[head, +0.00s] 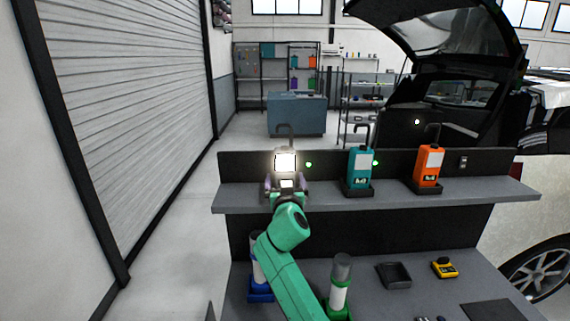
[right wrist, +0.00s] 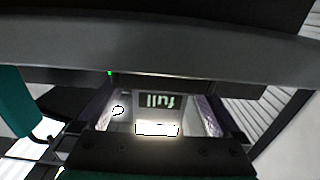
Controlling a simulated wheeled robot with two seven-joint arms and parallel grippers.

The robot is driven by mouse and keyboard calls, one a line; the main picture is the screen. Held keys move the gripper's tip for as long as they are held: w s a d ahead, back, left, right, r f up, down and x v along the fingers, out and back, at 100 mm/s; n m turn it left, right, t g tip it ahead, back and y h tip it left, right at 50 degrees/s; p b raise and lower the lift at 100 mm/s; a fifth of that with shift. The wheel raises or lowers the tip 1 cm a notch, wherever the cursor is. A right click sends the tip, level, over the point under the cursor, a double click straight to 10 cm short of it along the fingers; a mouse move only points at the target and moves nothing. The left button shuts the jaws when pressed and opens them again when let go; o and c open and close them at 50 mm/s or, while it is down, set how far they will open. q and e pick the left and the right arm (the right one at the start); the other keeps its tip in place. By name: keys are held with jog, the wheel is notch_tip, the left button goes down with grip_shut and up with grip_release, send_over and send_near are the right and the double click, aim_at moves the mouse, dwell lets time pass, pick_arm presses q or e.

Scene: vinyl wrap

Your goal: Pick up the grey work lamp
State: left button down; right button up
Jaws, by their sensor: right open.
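The grey work lamp (head: 285,161) stands at the left end of the raised shelf, its front panel glowing white and a dark hook on top. My right gripper (head: 286,186) is in front of its lower part, with one finger on each side. The lamp's back is hidden. My left gripper is not in view.
A teal lamp (head: 360,166) and an orange lamp (head: 429,164) stand in dark holders farther right on the shelf (head: 395,193). A dark back panel rises behind them. The lower bench holds bottles, a black tray (head: 394,275) and a yellow device (head: 444,268).

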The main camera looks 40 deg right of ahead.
jog(key=shift+f, duration=0.1)
jog(key=shift+c, duration=0.6)
jog(key=shift+w, duration=0.1)
grip_shut()
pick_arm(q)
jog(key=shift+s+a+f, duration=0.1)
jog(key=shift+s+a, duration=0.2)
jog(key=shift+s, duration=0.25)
